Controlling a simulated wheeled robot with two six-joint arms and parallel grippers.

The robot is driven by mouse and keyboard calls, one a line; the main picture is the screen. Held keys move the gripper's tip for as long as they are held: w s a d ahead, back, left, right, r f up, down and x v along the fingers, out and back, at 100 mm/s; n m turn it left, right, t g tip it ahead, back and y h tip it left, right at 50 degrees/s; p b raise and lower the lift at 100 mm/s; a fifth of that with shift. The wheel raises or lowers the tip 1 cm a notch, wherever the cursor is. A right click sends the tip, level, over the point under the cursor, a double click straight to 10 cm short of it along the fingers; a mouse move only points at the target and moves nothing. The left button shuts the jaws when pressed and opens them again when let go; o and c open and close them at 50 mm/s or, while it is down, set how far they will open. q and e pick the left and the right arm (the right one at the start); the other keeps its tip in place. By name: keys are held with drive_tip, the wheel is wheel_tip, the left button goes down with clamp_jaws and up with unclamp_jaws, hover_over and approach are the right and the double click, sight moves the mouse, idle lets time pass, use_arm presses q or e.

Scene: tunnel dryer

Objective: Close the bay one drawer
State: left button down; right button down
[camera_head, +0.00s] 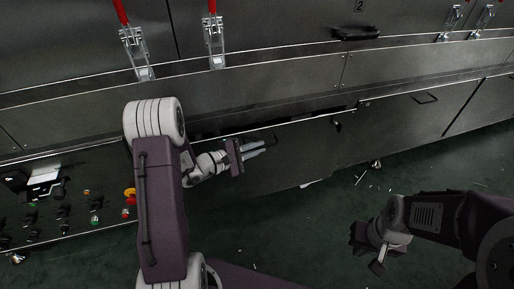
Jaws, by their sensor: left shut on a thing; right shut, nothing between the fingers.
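The bay one drawer (300,158) is the dark grey front panel in the lower row, left of centre. A dark gap shows along its top edge, so it stands slightly out from the machine. Its handle (274,138) is near the panel's top. My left gripper (257,149) is at the drawer front beside the handle, with its fingers shut on it; the exact contact is small and partly hidden. My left arm hides the panel's left end. My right gripper (377,267) is shut and empty, low over the floor at the right, apart from the drawer.
Another lower front panel (415,115) with a handle is to the right, under the number 2. Red-handled clamps (135,50) line the upper doors. A control panel (70,205) with buttons is at the left. The dark green floor (310,235) has scattered light debris.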

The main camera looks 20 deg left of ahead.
sight(247, 141)
idle(0.8)
